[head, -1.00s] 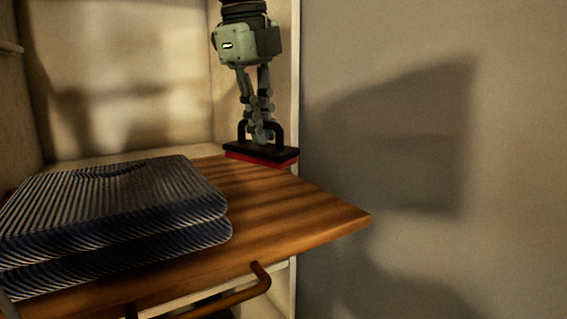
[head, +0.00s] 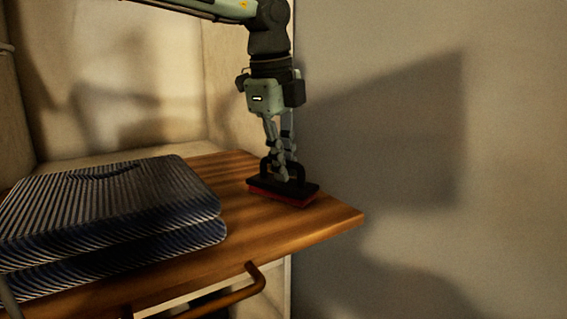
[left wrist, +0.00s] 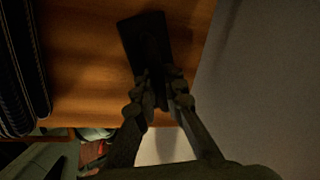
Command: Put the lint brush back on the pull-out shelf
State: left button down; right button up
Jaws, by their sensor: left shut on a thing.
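The lint brush (head: 284,191) has a black body with a handle and a red underside. It is over the right part of the wooden pull-out shelf (head: 325,222), close to or touching the board; I cannot tell if there is a gap. My left gripper (head: 282,170) points down and is shut on the brush's handle. In the left wrist view the dark brush (left wrist: 148,45) lies between and beyond the fingers of the left gripper (left wrist: 160,88), over the wood (left wrist: 85,60). My right gripper is not in view.
Folded striped cloth (head: 110,210) fills the left part of the shelf. A bar handle (head: 225,298) sits below the front edge. A plain wall (head: 420,120) is to the right. Bare wood lies between the cloth and the brush and in front of the brush.

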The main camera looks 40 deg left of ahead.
aim_at(276, 186)
pick_arm(q)
jog(key=shift+f, duration=0.1)
jog(key=c, duration=1.6)
grip_release()
jog(key=shift+r, duration=0.2)
notch_tip(276, 186, up, 12)
jog(key=s, duration=0.2)
jog(key=shift+s+f, duration=0.15)
